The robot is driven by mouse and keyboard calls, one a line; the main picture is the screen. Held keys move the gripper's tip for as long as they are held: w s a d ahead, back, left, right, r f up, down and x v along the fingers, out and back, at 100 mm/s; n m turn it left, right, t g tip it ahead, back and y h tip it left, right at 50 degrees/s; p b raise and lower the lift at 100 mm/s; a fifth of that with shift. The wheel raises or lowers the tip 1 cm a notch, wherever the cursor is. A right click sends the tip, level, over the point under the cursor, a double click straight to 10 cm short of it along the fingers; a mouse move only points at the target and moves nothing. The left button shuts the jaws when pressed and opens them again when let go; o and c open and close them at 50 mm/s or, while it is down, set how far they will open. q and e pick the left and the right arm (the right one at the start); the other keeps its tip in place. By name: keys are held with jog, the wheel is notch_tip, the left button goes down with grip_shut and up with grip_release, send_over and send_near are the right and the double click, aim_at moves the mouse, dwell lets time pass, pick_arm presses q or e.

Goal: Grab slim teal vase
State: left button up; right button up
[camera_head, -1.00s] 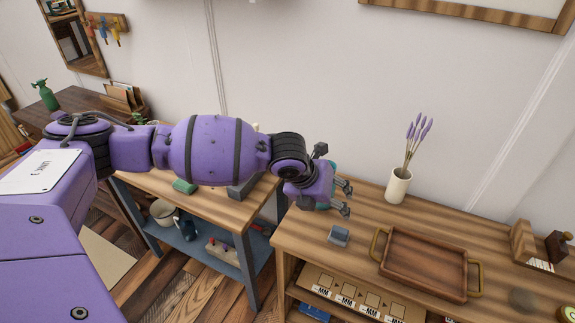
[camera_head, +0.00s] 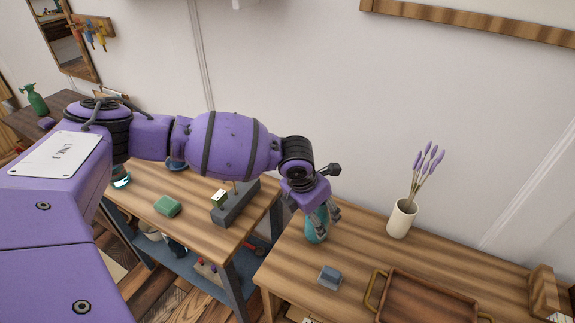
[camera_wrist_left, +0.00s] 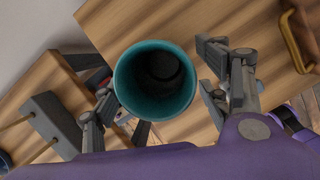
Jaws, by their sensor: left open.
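The teal vase (camera_head: 316,226) stands on the right-hand wooden table, near its left end. It is partly hidden behind my left gripper (camera_head: 323,213), which is tilted down at it. In the left wrist view, the vase's round open mouth (camera_wrist_left: 155,82) lies between the two spread fingers of my left gripper (camera_wrist_left: 168,90). The fingers are open, with the vase between them and not visibly clamped. My right gripper is not in view.
A small grey-blue block (camera_head: 330,276) lies in front of the vase. A wooden tray (camera_head: 371,290) with brass handles and a cream vase of lavender (camera_head: 401,219) stand to the right. Left is another table with a green block (camera_head: 167,205) and a grey holder (camera_head: 236,204).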

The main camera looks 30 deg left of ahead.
pick_arm(q)
jog(key=x, duration=0.3)
jog(key=shift+f, duration=0.1)
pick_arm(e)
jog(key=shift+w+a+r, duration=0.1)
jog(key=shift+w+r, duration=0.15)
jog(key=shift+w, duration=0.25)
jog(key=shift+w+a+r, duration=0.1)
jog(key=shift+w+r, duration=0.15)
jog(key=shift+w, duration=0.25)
pick_arm(q)
jog(key=shift+c, duration=0.4)
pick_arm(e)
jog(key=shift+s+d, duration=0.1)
pick_arm(q)
jog(key=c, duration=1.3)
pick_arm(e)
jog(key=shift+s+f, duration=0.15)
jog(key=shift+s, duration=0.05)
